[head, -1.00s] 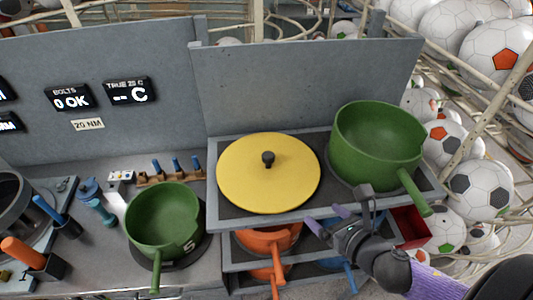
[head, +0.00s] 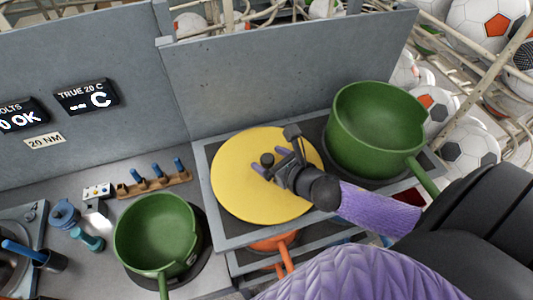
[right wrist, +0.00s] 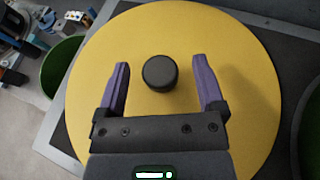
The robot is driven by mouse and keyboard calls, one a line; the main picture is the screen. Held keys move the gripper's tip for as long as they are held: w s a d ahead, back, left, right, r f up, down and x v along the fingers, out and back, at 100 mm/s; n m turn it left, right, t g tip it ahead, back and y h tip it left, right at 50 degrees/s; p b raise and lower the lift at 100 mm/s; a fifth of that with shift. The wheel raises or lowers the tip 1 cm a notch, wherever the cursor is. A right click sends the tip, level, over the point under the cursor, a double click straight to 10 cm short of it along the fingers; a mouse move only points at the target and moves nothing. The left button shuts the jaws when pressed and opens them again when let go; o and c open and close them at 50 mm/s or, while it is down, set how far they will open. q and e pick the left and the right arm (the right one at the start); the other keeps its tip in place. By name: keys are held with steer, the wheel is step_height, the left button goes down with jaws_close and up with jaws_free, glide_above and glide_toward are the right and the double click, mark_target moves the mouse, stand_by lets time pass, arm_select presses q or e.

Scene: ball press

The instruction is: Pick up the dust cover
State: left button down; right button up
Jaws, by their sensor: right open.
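The dust cover is a round yellow disc (head: 242,200) with a black knob (head: 267,159) at its middle. It lies flat on the top shelf of the grey rack. In the right wrist view the yellow disc (right wrist: 250,95) fills most of the picture, and the black knob (right wrist: 159,73) shows between the finger tips. My right gripper (head: 272,163) is above the cover, open, with its purple fingers on either side of the knob and apart from it. It also shows in the right wrist view (right wrist: 161,70). My left gripper is not in view.
A green pot (head: 375,125) stands right of the cover on the same shelf. Another green pot (head: 155,230) stands on the bench at left. An orange pan (head: 275,243) sits on a lower shelf. A grey panel (head: 290,75) rises behind the cover.

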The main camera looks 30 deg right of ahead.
mark_target(268, 159)
steer(key=x, duration=0.3)
jaws_close()
stand_by(0.3)
